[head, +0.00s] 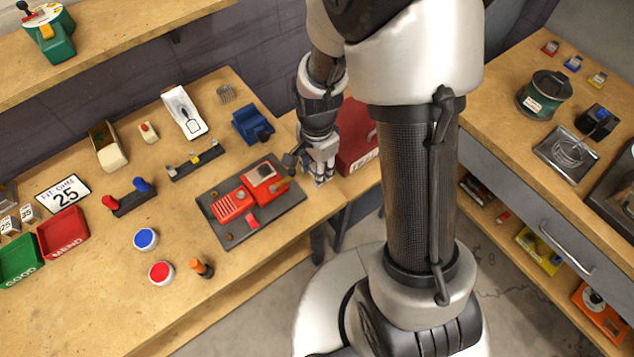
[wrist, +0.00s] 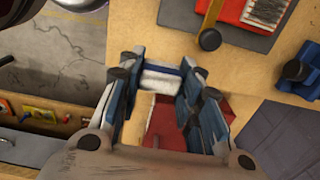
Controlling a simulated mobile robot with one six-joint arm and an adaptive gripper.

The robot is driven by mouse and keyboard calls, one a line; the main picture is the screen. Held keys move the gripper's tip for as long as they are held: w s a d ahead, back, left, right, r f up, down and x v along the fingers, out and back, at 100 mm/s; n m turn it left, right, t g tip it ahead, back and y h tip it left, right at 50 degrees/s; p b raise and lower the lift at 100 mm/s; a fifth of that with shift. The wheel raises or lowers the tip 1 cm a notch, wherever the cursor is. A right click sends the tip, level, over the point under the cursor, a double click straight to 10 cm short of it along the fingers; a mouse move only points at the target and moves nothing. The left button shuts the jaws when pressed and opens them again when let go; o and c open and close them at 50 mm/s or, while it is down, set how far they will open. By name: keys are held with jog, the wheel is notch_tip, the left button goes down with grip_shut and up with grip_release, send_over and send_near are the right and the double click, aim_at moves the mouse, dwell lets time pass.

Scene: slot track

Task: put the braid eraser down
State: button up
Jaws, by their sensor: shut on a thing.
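My gripper (head: 321,176) hangs over the right end of the left workbench, between the dark mat and a red box. In the wrist view its blue-padded fingers (wrist: 163,82) are shut on a small white and blue block, the braid eraser (wrist: 162,80). The fingers cover both of its ends. Bare wood shows beyond it. I cannot tell whether the eraser touches the bench top. In the head view the eraser is too small and hidden to make out.
A dark mat (head: 280,225) with a red slot-car device lies left of my gripper. The red box (head: 358,140) stands close on the right, and a blue vise (head: 252,124) behind. The bench edge (wrist: 112,45) is near. Red and blue round tubs stand farther left.

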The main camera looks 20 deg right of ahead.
jog(key=shift+f+b, duration=0.9)
jog(key=shift+f, duration=1.95)
jog(key=shift+f, duration=0.1)
jog(key=o, duration=1)
jog(key=shift+o, duration=0.2)
